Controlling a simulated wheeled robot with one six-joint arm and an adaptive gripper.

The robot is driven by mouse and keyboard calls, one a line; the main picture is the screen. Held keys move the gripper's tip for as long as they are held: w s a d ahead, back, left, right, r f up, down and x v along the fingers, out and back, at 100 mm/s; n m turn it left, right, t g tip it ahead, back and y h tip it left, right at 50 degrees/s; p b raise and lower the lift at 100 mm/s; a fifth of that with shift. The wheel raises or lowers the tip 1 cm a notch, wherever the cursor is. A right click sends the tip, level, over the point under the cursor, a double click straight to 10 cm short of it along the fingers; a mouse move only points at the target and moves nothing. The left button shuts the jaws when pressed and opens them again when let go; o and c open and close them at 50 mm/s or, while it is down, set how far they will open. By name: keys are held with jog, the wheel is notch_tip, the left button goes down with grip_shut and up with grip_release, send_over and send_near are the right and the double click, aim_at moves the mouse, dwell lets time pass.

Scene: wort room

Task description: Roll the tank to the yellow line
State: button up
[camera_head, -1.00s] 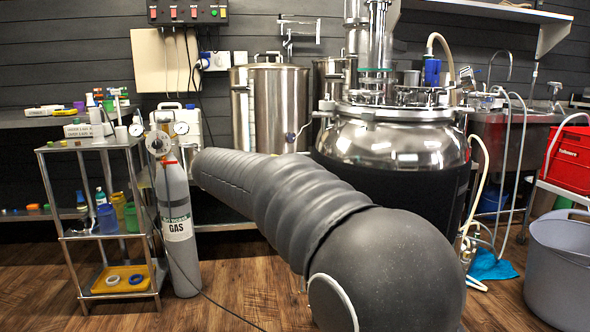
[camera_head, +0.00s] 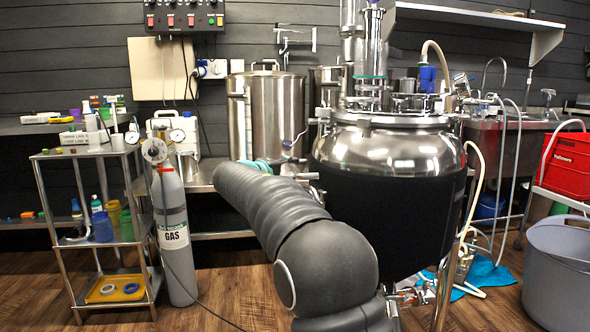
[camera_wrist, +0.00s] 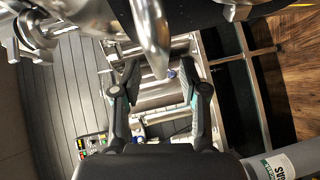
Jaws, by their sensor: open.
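A large steel tank (camera_head: 388,150) with a domed top and a black jacket stands right of centre in the head view. Part of its lower body is hidden behind my arm. My gripper is mostly hidden behind my arm in the head view; a teal part of it (camera_head: 257,165) shows left of the tank. In the wrist view my gripper (camera_wrist: 158,75) is open, with its two fingers apart. A curved steel bar (camera_wrist: 150,35) reaches down to between the fingertips; I cannot tell whether it touches them. A small yellow streak (camera_wrist: 303,4) shows at the top right corner, possibly the yellow line.
A gas cylinder (camera_head: 174,238) and a wheeled shelf cart (camera_head: 93,275) stand on the left. Steel pots (camera_head: 275,112) stand on a bench behind. Hoses (camera_head: 474,190) hang right of the tank. A grey bin (camera_head: 560,275) and red crate (camera_head: 568,160) are at the right.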

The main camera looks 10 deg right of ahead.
aim_at(295, 165)
jog(key=shift+x, duration=1.55)
grip_shut()
